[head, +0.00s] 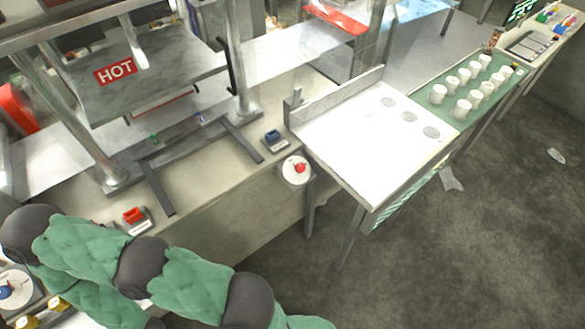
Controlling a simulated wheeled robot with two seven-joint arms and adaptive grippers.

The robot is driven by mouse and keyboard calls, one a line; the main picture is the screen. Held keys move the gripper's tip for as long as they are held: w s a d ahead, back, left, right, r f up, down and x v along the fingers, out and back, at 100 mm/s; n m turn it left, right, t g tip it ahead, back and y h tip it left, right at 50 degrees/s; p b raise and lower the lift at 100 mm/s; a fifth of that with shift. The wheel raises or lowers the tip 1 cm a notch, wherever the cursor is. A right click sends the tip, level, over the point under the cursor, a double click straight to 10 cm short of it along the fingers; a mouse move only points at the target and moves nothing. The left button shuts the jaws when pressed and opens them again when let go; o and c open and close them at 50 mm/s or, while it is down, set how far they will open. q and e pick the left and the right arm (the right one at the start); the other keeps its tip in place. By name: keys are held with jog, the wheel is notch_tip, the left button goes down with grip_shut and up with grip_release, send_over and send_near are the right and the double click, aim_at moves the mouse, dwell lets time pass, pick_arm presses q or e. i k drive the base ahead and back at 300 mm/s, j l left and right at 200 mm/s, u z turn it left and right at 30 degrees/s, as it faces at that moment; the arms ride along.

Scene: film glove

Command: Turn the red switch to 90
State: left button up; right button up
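A red knob (300,168) sits on a round white dial (295,171) on the front side of the press bench, just left of the white table. The marks on the dial are too small to read, so its angle cannot be told. A small red rocker-like switch (133,214) sits on a grey box on the bench top at the left. My green-covered arm crosses the lower left, well away from the red knob. No gripper shows in the head view.
A press with a HOT plate (130,75) stands on the bench at upper left. A blue switch (272,136) sits on the bench near the white table (350,145). Several white cups stand on a green mat (437,112). The floor (470,240) at lower right is mostly clear.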

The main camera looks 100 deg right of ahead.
aim_at(300, 167)
jog(key=z, duration=3.45)
